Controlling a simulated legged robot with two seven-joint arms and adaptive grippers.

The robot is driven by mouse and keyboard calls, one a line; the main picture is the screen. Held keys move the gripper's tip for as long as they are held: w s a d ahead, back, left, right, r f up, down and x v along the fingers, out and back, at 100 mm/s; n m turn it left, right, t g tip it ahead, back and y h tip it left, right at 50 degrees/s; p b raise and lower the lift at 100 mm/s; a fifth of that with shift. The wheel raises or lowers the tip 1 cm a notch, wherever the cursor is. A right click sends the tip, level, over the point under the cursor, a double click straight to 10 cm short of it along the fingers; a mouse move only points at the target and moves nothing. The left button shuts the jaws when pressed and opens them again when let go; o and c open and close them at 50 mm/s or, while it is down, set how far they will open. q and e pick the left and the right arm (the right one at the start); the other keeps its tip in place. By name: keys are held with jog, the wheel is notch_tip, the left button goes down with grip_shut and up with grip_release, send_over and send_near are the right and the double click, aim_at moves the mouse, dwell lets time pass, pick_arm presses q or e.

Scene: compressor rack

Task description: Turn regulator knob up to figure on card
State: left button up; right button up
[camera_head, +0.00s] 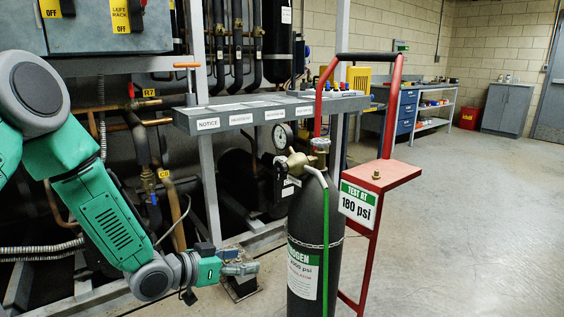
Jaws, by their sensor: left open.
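A dark nitrogen cylinder (312,225) stands upright on a red hand cart (388,172). At its top is a brass regulator (297,163) with a round white-faced gauge (281,135). The regulator's knob is too small to make out clearly, and so is the gauge's needle. The card (357,203) hangs from the cart's red shelf and reads "TEST AT 180 psi". My left gripper (250,269) is open and empty, pointing right. It is left of the cylinder, well below the regulator and apart from it. My right gripper is not in view.
A green hose (325,240) runs down the cylinder's front. The compressor rack with pipes and a labelled grey ledge (240,115) stands behind my left arm. A blue drawer bench (406,115) and grey cabinet (507,108) are at the back. The floor on the right is clear.

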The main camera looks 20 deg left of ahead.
aim_at(278, 170)
pick_arm(q)
jog(key=w+a+r+m+t+h+p, duration=0.1)
jog(key=w+a+r+m+h, duration=0.15)
jog(key=r, duration=0.55)
jog(key=w+a+r+m+t+h+p, duration=0.1)
jog(key=w+r+t, duration=0.15)
jog(key=r, duration=0.65)
jog(key=shift+g, duration=0.45)
jog(key=b+x, duration=0.4)
jog(key=x, duration=0.9)
jog(key=shift+w+a+f, duration=0.15)
jog(key=shift+a, duration=0.05)
jog(key=shift+w+d, duration=0.35)
jog(key=shift+w, duration=0.1)
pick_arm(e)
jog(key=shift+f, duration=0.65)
